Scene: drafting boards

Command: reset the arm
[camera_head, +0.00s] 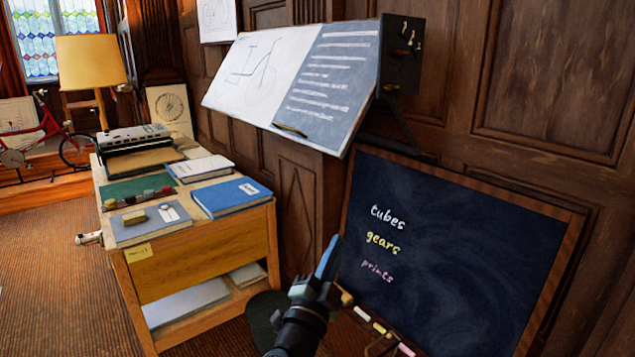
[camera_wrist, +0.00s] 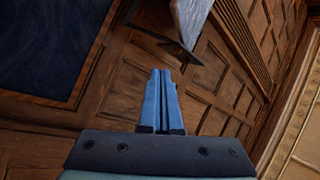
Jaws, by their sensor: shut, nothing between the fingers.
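My gripper (camera_head: 328,258) is at the lower middle of the head view, raised in front of the wood panelling between the desk and the chalkboard. Its blue fingers point up. In the wrist view the two blue fingers of my gripper (camera_wrist: 161,75) lie side by side, shut, with nothing held. Beyond them is the wood-panelled wall (camera_wrist: 125,95). The fingers appear to touch nothing.
A wooden desk (camera_head: 205,262) with books and a typewriter-like machine (camera_head: 133,138) stands left. A framed chalkboard (camera_head: 450,260) leans right, chalk pieces (camera_head: 380,328) at its foot. A tilted drafting board (camera_head: 290,75) juts out above. Carpet (camera_head: 45,270) is clear at far left.

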